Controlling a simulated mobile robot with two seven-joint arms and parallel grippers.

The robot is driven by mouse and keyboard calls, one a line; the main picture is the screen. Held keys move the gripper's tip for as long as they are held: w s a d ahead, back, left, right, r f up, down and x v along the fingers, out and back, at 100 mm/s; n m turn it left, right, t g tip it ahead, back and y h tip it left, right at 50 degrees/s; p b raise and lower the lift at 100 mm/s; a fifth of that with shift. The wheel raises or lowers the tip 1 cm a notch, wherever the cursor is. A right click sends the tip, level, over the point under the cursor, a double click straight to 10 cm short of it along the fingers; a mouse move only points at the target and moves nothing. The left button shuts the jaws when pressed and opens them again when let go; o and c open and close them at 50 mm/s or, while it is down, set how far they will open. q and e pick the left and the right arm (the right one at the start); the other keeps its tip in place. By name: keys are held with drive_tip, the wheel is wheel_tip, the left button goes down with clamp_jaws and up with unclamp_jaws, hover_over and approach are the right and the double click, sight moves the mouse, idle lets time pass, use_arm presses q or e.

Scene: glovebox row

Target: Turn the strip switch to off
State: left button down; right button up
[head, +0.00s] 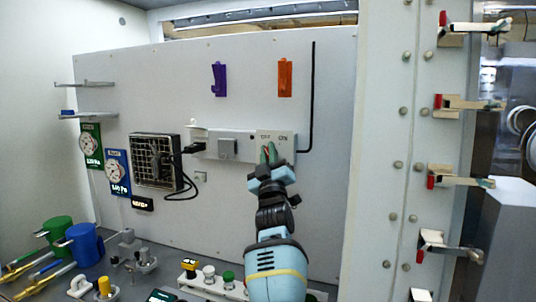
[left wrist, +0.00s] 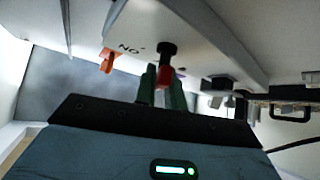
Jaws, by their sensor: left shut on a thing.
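The white power strip (head: 215,143) is fixed across the back panel. Its right end is a plate with printed OFF and ON marks, OFF left of ON in the head view. My left gripper (head: 268,154) is at this plate, its green fingertips just below the OFF mark. In the left wrist view the fingers (left wrist: 163,86) are closed around the red switch lever (left wrist: 165,75), which has a black round part at its base. The fingers hide much of the lever, so I cannot tell its exact setting. My right gripper is not in view.
A fan (head: 157,162) with a black cord plugs into the strip's left part. Purple (head: 219,79) and orange (head: 285,78) hooks hang above. Coloured cylinders (head: 86,243) and small fittings crowd the floor. A riveted post (head: 385,150) with clamps stands at the right.

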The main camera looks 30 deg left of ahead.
use_arm(q)
drive_tip(key=shift+d+r+m+t+h+p, duration=0.15)
drive_tip(key=shift+m+t+h, duration=0.85)
drive_tip(key=shift+m+h, duration=0.75)
drive_tip(key=shift+a+f+m+t+h+p, duration=0.1)
drive_tip(key=shift+m+t+h+p, duration=0.1)
drive_tip(key=shift+m+t+h, duration=1.45)
drive_tip(key=shift+d+r+m+t+h+p, duration=0.15)
drive_tip(key=shift+m+t+h, duration=0.2)
drive_tip(key=shift+m+h, duration=1.45)
drive_tip(key=shift+f+m+y, duration=0.1)
drive_tip(key=shift+m+y, duration=0.3)
drive_tip(key=shift+m, duration=0.5)
drive_tip(key=c, duration=1.5)
unclamp_jaws()
drive_tip(key=shift+w, duration=0.1)
drive_tip(key=shift+f, duration=0.1)
drive_tip(key=shift+b+v, duration=0.45)
drive_tip(key=shift+v, duration=3.4)
drive_tip(key=shift+a, duration=0.1)
